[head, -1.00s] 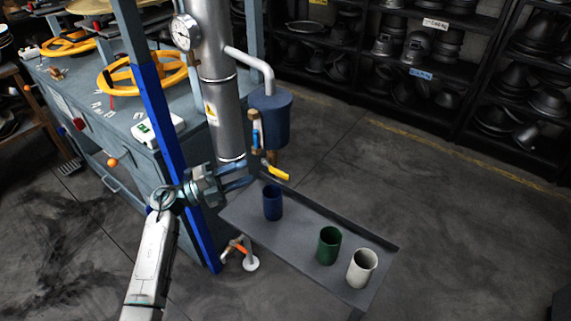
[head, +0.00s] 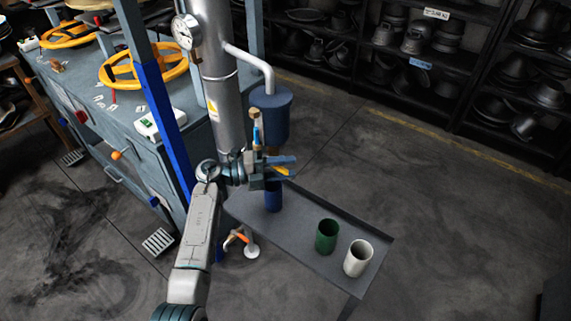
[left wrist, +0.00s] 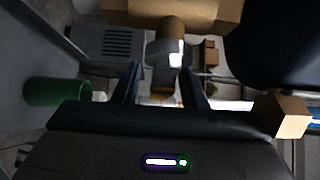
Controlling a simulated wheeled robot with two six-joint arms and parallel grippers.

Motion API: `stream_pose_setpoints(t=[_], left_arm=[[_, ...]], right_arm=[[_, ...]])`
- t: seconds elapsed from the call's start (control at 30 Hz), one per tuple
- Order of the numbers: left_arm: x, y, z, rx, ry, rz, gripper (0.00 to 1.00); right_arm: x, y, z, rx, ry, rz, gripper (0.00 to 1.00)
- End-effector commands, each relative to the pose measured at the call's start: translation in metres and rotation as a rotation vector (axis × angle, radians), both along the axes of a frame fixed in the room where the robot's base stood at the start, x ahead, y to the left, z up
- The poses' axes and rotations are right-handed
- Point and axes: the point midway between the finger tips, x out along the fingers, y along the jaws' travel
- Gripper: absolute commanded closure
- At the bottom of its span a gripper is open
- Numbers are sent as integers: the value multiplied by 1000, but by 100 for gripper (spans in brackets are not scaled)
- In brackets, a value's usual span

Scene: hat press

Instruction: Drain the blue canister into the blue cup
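The blue canister (head: 271,115) hangs below a grey pipe beside the steel column. A brass valve with a yellow lever (head: 282,170) is under it. The blue cup (head: 273,198) stands upright on the grey tray table below the valve, its rim partly hidden by my gripper. My left gripper (head: 288,167) is at the lever, above the cup. In the left wrist view its fingers (left wrist: 161,88) are apart, with the yellow lever end (left wrist: 163,91) between them and gaps at both sides. My right gripper is not in view.
A green cup (head: 326,236) and a white cup (head: 357,258) stand on the grey tray table (head: 300,239). A blue post (head: 163,128) and the bench with yellow handwheels are at the left. A sight tube (head: 256,134) is close beside the canister. Floor to the right is clear.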

Motion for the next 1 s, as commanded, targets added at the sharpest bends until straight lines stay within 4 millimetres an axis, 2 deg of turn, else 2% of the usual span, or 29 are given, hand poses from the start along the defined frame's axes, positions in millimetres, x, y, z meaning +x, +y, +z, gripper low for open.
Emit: stream_pose_setpoints(t=[0.3, 0.37, 0.5, 1.0], left_arm=[[1, -3, 0, 0, -1, 1, 62], [1, -3, 0, 0, -1, 1, 72], [1, -3, 0, 0, -1, 1, 99], [1, -3, -5, 59, -45, 1, 100]], right_arm=[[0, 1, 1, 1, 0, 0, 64], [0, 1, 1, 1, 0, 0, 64], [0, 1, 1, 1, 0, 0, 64], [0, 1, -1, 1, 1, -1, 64]])
